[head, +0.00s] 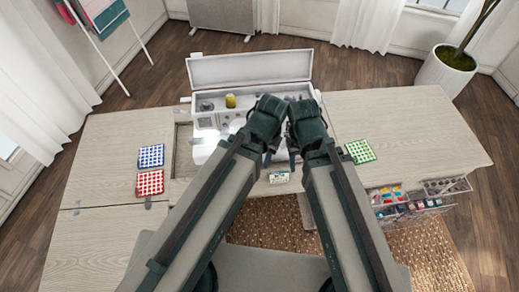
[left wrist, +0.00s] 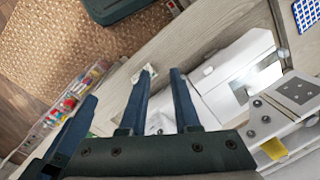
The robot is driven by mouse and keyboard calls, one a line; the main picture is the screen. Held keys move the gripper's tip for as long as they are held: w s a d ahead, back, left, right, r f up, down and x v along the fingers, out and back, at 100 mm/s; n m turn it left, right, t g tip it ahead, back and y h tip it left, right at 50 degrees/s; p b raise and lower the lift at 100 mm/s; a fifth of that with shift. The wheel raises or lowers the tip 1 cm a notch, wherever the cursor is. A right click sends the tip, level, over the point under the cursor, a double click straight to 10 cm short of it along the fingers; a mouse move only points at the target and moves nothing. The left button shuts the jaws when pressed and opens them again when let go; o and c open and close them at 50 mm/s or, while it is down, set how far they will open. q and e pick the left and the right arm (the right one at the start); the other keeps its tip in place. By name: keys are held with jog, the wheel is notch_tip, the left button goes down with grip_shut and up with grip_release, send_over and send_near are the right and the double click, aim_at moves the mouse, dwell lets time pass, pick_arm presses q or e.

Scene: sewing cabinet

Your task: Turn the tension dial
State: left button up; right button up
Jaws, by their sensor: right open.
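The white sewing machine (head: 207,121) sits in the opening of the wooden cabinet, largely hidden by my arms in the head view. Its white body shows in the left wrist view (left wrist: 238,72), beside a part carrying several small dark knobs. I cannot tell which part is the tension dial. My left gripper (left wrist: 160,103) has its two blue fingers apart with nothing seen between them, over the machine area. My right gripper (head: 292,158) is open close beside the left one; its fingers are mostly hidden behind the arms.
A yellow spool (head: 230,101) stands before a raised white lid (head: 250,68). Blue (head: 151,156) and red (head: 149,183) patterned squares lie left, a green one (head: 360,151) right. An organizer (head: 412,198) hangs at the right front edge. The right tabletop (head: 420,120) is mostly clear.

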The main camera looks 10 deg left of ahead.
pick_arm(q)
jog(key=o, duration=0.4)
jog(key=w+r+p, duration=0.1)
jog(key=w+a+r+n+p, duration=0.1)
jog(key=shift+w+r+n, duration=0.1)
jog(key=shift+w+n, duration=0.2)
jog(key=shift+w, duration=0.1)
jog(key=shift+o, duration=0.2)
notch_tip(320, 180, up, 12)
jog(key=n+h+p, duration=0.1)
jog(key=n+p, duration=1.2)
jog(key=n, duration=0.4)
send_over(206, 103)
notch_tip(206, 103, down, 14)
jog(key=b, duration=1.4)
jog(key=shift+r, duration=0.2)
grip_shut()
